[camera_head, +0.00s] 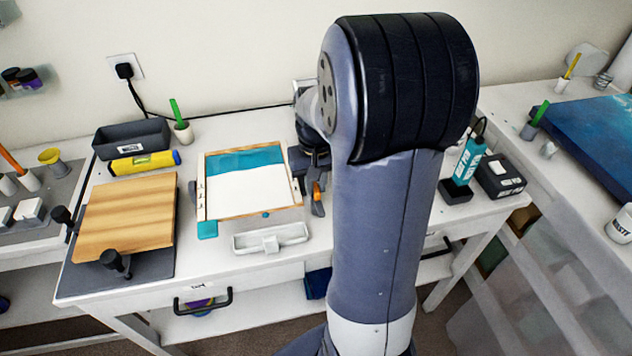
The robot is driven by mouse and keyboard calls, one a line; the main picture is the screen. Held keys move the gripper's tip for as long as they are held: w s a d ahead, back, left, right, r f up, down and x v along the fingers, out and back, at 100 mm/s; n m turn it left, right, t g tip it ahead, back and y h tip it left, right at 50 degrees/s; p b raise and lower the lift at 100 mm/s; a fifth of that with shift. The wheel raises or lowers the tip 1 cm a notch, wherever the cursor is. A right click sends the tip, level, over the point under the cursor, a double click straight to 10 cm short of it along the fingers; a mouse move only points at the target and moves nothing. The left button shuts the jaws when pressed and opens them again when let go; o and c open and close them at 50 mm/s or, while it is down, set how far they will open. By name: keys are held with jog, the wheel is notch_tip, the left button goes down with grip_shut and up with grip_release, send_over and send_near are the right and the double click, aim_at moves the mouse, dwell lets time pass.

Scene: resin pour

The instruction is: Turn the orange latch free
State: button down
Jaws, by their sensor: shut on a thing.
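The orange latch (317,190) shows as a small orange piece just right of the wooden-edged frame (248,216), on the white table. My gripper (318,203) is at the latch, pointing down, and its jaws are closed on it. The large grey and black arm link stands right in front and hides part of the gripper and what lies behind it. The frame holds a white panel (248,190) with a teal band along its far side. The latch's exact angle is too small to tell.
A wooden board (128,213) with black clamps stands at left. A white tray (270,238) lies in front of the frame. A dark bin (131,138) and a yellow tube (145,163) are behind. A teal device (467,165) stands at right on the table.

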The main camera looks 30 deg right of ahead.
aim_at(316, 187)
jog(key=c, duration=1.4)
grip_release()
jog(key=shift+r, duration=0.15)
notch_tip(316, 187, up, 11)
jog(key=shift+f, duration=0.2)
notch_tip(316, 187, down, 11)
jog(key=shift+r, duration=0.15)
jog(key=shift+m, duration=1)
